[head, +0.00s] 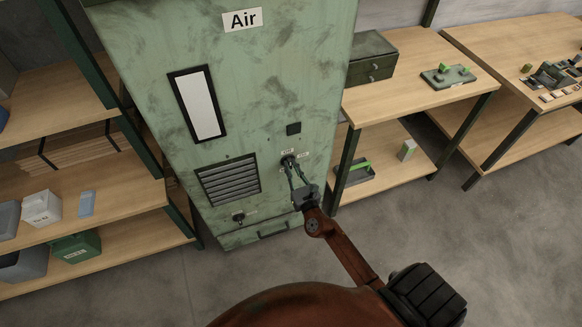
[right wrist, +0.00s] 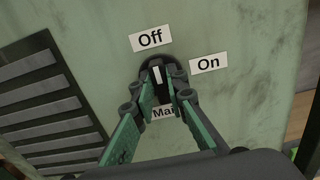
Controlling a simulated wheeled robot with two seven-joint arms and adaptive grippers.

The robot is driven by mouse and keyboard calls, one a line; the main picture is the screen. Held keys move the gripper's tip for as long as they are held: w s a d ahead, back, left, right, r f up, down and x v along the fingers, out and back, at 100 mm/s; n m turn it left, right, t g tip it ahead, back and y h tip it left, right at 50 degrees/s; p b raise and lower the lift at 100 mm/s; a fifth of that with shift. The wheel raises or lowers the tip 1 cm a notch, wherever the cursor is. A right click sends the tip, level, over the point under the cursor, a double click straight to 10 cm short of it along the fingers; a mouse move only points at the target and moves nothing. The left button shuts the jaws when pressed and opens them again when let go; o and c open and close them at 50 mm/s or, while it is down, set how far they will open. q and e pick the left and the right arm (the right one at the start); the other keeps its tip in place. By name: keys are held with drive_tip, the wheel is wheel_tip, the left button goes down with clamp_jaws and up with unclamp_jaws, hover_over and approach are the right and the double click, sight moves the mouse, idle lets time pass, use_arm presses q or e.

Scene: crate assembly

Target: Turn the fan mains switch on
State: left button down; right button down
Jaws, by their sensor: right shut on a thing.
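The fan mains switch is a dark round rotary switch (right wrist: 153,63) on the front of the green "Air" cabinet (head: 265,75). In the right wrist view, an "Off" label (right wrist: 150,39) sits above it and an "On" label (right wrist: 208,64) to its right. A lower label (right wrist: 163,113) reading "Mai" is partly hidden by my fingers. The knob's white mark points up, roughly toward "Off". My right gripper (right wrist: 166,88) is shut on the knob, one finger on each side. In the head view, the right gripper (head: 289,167) reaches the cabinet's lower right. My left gripper is out of view.
Shelves (head: 90,195) stand left, and workbenches (head: 425,75) stand right. Grey floor is open in front.

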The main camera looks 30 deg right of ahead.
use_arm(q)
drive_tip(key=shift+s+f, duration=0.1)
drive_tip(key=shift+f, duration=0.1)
use_arm(e)
drive_tip(key=m+b, duration=0.2)
drive_tip(key=m, duration=0.1)
drive_tip(key=m+b, duration=0.1)
drive_tip(key=m, duration=0.1)
drive_tip(key=shift+d+f, duration=0.1)
drive_tip(key=shift+f, duration=0.15)
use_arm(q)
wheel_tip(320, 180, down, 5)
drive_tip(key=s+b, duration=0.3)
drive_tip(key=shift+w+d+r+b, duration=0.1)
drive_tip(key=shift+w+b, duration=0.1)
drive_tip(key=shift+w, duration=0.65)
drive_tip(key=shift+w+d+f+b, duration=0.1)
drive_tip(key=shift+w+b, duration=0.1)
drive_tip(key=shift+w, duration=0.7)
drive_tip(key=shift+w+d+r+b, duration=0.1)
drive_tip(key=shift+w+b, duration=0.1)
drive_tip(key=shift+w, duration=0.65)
use_arm(e)
drive_tip(key=shift+s+d+m, duration=0.1)
drive_tip(key=shift+d+m, duration=0.05)
drive_tip(key=shift+m, duration=6.15)
drive_tip(key=c, duration=1.9)
unclamp_jaws()
drive_tip(key=shift+c, duration=0.2)
